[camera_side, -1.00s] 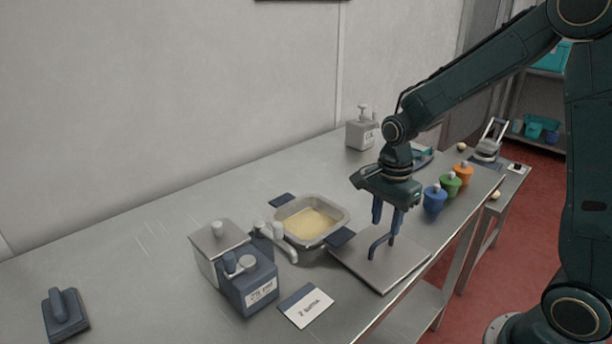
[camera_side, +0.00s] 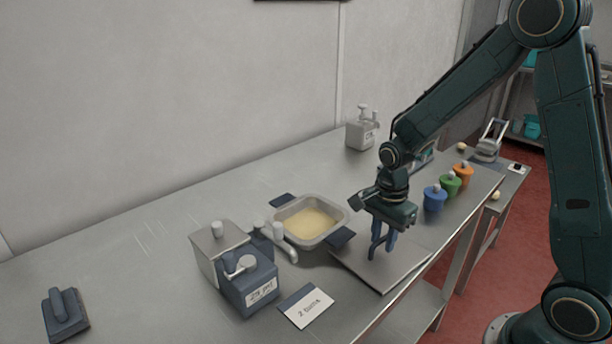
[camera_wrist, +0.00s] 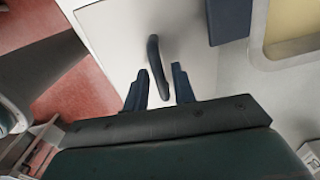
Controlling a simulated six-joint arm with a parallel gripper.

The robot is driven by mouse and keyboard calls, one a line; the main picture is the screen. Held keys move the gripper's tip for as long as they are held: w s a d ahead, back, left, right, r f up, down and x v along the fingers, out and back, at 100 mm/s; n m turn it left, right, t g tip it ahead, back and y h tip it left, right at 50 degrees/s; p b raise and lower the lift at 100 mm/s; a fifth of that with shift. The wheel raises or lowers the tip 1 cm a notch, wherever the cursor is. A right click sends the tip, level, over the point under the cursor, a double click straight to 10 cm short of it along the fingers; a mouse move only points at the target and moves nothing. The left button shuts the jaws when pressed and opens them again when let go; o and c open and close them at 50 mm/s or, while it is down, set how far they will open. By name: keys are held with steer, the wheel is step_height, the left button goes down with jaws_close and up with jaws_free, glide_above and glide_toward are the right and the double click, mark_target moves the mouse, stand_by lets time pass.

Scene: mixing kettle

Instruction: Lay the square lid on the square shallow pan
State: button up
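The square lid (camera_side: 375,274) is a flat grey plate with a dark arched handle (camera_side: 374,246). It lies at the table's front edge, right of the pan. The square shallow pan (camera_side: 334,207) holds something pale yellow and has dark side grips; part of it shows in the wrist view (camera_wrist: 285,52). My gripper (camera_side: 384,246) is low over the lid at the handle. In the wrist view its fingers (camera_wrist: 160,88) are apart, with the lid's handle (camera_wrist: 157,65) reaching between them and a gap on each side.
A dark dispenser box (camera_side: 250,284) and a grey box (camera_side: 214,250) stand left of the pan. A label card (camera_side: 306,305) lies in front. Blue (camera_side: 434,200), green (camera_side: 450,184) and orange (camera_side: 463,173) pots stand right along the edge. The table's back left is clear.

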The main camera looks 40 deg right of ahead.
mark_target(383, 238)
jaws_close()
steer(key=shift+r, duration=2.55)
step_height(383, 238, up, 13)
steer(key=w+a+r+g, duration=0.1)
steer(key=w+a, duration=0.1)
steer(key=w, duration=0.8)
steer(key=w+a+g, duration=0.1)
steer(key=w+a, duration=0.1)
steer(key=w, duration=0.7)
step_height(383, 238, down, 6)
steer(key=w+n, duration=0.1)
steer(key=w, duration=0.1)
steer(key=shift+w+a+r, duration=0.15)
steer(key=shift+w+a, duration=0.15)
steer(key=shift+a, duration=0.15)
